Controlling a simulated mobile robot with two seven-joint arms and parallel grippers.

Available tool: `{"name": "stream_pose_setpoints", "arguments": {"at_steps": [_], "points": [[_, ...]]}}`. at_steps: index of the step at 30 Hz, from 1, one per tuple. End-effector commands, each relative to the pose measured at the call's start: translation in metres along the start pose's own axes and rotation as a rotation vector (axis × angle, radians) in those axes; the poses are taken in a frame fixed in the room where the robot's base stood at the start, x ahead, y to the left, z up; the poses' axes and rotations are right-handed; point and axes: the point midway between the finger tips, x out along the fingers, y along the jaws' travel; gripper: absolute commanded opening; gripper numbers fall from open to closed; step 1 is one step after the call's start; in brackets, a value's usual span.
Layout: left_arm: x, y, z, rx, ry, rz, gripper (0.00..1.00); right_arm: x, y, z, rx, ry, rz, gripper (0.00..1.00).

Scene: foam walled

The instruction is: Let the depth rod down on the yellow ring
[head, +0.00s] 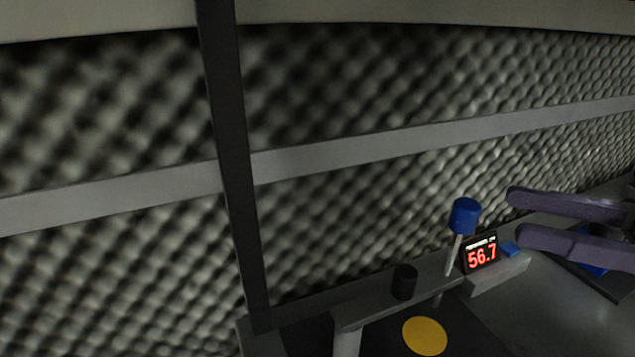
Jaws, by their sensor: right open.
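The depth rod is a thin pale rod (452,256) with a blue cap (465,215), standing slightly tilted through a grey bridge (375,306). Its lower end shows below the bridge, above the dark base. A flat yellow disc (425,336) lies on the dark base (475,335) in front of the bridge; I cannot see an opening in it. My right gripper (512,214) is open, its two purple fingers pointing left, to the right of the blue cap and apart from it. My left gripper is out of view.
A display (481,254) reading 56.7 in red stands behind the rod, with a small blue block (511,249) beside it. A black knob (404,282) sits on the bridge. A dark upright post (238,190) stands at left, before the foam wall (400,80).

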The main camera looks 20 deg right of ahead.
Motion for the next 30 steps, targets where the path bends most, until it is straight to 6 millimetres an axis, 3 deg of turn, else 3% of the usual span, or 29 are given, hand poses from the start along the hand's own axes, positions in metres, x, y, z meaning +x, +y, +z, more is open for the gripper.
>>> {"name": "stream_pose_setpoints", "arguments": {"at_steps": [15, 21, 28, 30], "points": [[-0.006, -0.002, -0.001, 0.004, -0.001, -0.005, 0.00, 0.085, -0.001, -0.003, 0.000, 0.005, -0.002, 0.59], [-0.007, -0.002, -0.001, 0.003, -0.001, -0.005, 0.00, 0.097, -0.001, -0.002, -0.001, 0.002, -0.002, 0.59], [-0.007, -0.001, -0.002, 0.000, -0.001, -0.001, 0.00, 0.097, -0.001, -0.002, 0.000, 0.001, -0.002, 0.59], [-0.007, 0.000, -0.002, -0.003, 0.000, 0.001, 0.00, 0.097, -0.001, -0.002, 0.000, 0.001, -0.002, 0.51]]}}
